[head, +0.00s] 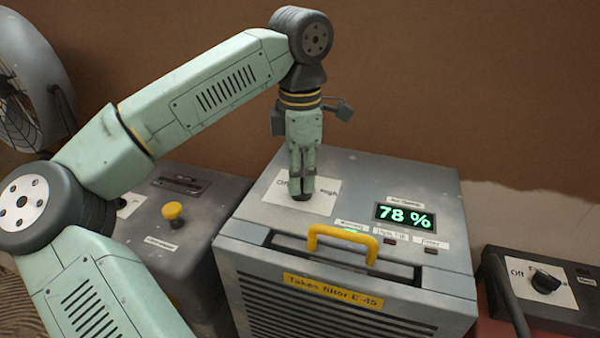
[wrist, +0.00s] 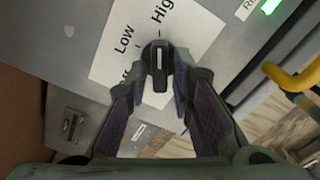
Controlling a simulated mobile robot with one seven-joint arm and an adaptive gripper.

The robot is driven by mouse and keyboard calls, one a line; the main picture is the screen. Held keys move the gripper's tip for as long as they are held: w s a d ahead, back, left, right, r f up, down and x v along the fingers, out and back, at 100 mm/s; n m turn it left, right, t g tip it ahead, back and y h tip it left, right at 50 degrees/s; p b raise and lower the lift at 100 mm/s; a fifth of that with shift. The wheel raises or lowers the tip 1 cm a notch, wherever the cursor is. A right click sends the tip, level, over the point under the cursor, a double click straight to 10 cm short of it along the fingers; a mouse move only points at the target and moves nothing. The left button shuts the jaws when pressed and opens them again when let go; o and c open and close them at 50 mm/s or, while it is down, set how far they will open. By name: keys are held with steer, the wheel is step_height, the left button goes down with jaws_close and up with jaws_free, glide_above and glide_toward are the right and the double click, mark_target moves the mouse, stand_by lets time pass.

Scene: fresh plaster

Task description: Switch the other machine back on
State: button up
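A grey machine (head: 440,200) with a yellow handle stands in the middle. Its display (head: 405,216) reads 78 % and a small green light (head: 354,230) is lit; the light also shows in the wrist view (wrist: 270,6). Its dark knob (wrist: 158,62) sits on a white plate (wrist: 115,58) lettered Low and High, with Off partly covered. My gripper (head: 301,192) points down on this knob, its fingertips closed in on both sides of it. A box (head: 535,300) at the right has a black knob (head: 545,281) on a plate reading Off; its other lettering is unclear.
A lower grey machine (head: 205,215) with a yellow push button (head: 173,211) stands at left, partly behind my arm. A fan (head: 30,75) is at the far left. A dark hose (head: 505,290) passes before the right box. A brown wall (head: 450,80) stands behind.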

steer(key=shift+o, duration=1)
steer(key=shift+r, duration=0.1)
step_height(320, 180, up, 12)
steer(key=shift+d, duration=0.1)
